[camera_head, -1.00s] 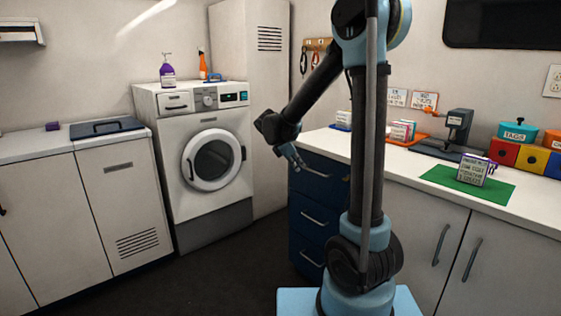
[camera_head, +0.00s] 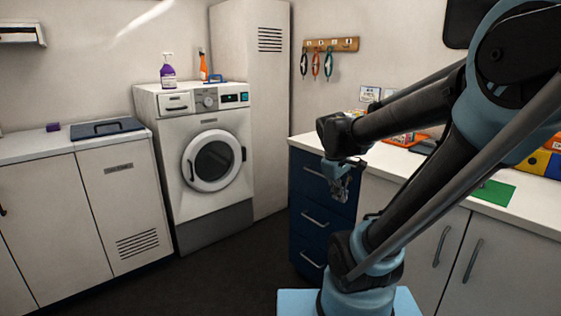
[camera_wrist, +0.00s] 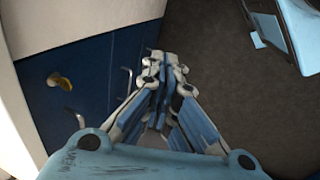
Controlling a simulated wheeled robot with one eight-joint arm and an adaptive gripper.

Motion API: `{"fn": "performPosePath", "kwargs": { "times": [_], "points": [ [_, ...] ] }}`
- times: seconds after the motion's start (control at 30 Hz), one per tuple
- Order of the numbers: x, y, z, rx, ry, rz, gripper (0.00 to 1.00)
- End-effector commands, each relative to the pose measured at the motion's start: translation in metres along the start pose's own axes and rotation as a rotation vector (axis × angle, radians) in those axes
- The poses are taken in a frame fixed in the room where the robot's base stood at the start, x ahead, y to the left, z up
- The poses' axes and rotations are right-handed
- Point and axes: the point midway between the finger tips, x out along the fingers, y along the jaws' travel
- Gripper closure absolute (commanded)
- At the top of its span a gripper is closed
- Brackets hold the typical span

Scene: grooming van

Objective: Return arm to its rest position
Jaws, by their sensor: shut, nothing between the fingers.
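My gripper (camera_head: 341,195) hangs pointing down in front of the blue drawer cabinet (camera_head: 308,187), below the level of the worktop. It is shut and empty. In the wrist view its fingers (camera_wrist: 162,62) meet at the tips, above the dark floor (camera_wrist: 215,60). The blue drawers (camera_wrist: 85,85) show at the left of that view. My arm is folded back to the right and covers much of the right-hand counter in the head view.
The white counter (camera_head: 310,141) runs along the right, with a green mat (camera_head: 495,192) partly behind my arm. A washing machine (camera_head: 205,160) and a low cabinet (camera_head: 80,210) stand at left. Leads hang from a wall rack (camera_head: 331,45). The floor (camera_head: 235,260) between is clear.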

Motion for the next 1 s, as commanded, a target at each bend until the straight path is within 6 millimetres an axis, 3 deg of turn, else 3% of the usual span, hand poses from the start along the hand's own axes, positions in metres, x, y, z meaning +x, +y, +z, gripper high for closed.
{"fn": "performPosePath", "kwargs": {
  "times": [0.2, 0.5, 0.7, 1.0],
  "points": [
    [0.011, -0.033, 0.042, 0.264, 0.031, -0.068, 1.00],
    [0.030, -0.078, 0.078, 0.595, 0.060, -0.160, 1.00],
    [0.037, -0.092, 0.085, 0.700, 0.067, -0.191, 1.00],
    [0.037, -0.094, 0.086, 0.714, 0.068, -0.195, 1.00]
  ]
}}
